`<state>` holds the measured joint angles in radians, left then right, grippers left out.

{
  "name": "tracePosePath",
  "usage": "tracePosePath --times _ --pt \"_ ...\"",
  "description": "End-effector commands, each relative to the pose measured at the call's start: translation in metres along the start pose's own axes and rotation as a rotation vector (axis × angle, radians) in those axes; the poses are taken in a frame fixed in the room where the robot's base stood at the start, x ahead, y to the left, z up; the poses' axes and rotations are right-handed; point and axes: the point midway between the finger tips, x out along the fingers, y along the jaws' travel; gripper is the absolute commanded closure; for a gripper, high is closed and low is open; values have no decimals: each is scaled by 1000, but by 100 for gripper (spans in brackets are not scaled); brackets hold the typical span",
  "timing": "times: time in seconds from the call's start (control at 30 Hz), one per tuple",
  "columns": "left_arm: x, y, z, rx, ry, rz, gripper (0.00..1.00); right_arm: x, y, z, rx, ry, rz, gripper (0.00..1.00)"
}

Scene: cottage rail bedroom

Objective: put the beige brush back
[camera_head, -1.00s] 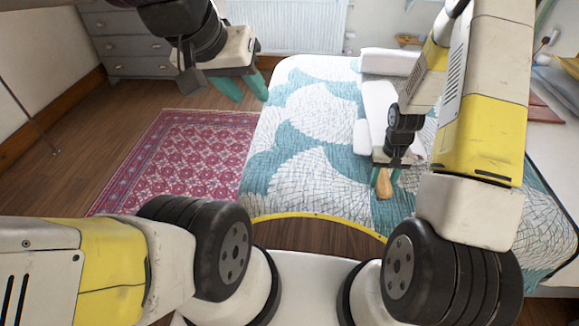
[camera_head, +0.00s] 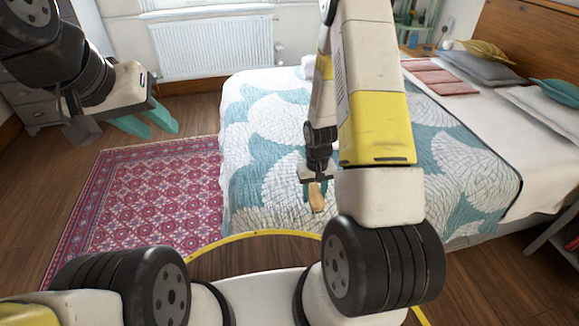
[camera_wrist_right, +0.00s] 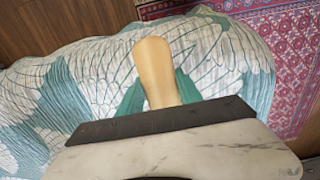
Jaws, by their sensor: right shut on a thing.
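The beige brush (camera_head: 316,197) is in my right gripper (camera_head: 313,184), above the near edge of the bed. It also shows in the right wrist view (camera_wrist_right: 156,72), where its rounded beige end sticks out between the teal fingers. The rest of the brush is hidden by the gripper body. My right gripper (camera_wrist_right: 155,95) is shut on it. My left gripper (camera_head: 150,122) is at the upper left, over the floor near the rug, with its two teal fingers apart and nothing between them.
The bed (camera_head: 465,165) has a teal and white quilt, with pillows (camera_head: 485,68) and folded pink cloth (camera_head: 438,77) to the right. A red rug (camera_head: 150,190) lies left of it. A radiator (camera_head: 212,48) and a shelf with small things (camera_head: 415,28) stand behind.

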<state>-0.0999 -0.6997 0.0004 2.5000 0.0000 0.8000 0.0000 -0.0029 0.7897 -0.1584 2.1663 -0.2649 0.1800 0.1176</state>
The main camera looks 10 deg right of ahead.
Motion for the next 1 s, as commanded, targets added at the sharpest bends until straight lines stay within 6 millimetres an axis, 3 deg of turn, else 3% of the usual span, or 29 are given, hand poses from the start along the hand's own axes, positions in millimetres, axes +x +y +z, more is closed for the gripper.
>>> tracePosePath --times 0.1,0.3,0.57,0.8,1.0 --pt "0 0 0 0 0 0 64 4 -11 -32 -2 2 0 100" --pt "0 0 0 0 0 0 64 7 -22 -68 -1 1 0 100" --pt "0 0 0 0 0 0 64 8 -29 -86 1 1 0 100" --pt "0 0 0 0 0 0 64 43 -28 -84 0 -2 0 100" --pt "0 0 0 0 0 0 64 43 -28 -85 0 0 0 100"
